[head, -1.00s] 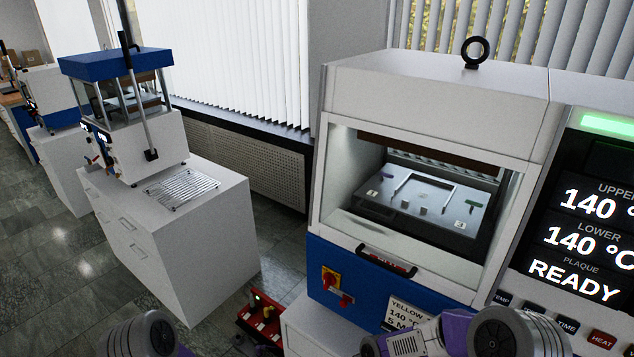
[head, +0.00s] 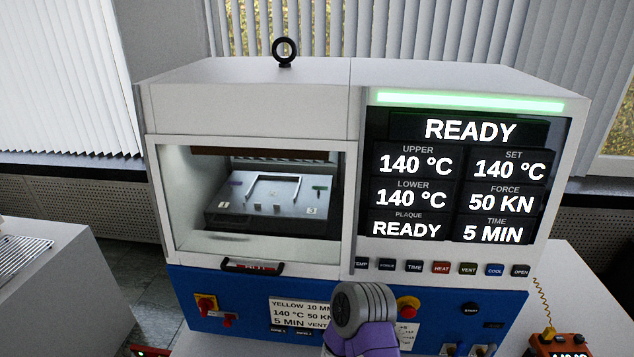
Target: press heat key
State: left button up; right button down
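The press (head: 250,95) stands in front of me, white above and blue below. The display (head: 470,131) reads READY, upper and lower 140 °C, set 140 °C, force 50 KN, time 5 MIN, plaque READY. A grey and purple link of my arm shows at the bottom centre, below the key row. Neither gripper's fingers are in view.
The chamber window shows a metal mould (head: 270,195) inside. A dark handle (head: 252,267) is below it. A red and yellow switch (head: 206,304), a recipe label (head: 297,314) and a red and yellow button (head: 408,307) are on the blue front. An orange box (head: 558,345) is at lower right.

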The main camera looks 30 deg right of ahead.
aim_at(438, 267)
jog(key=z, duration=1.95)
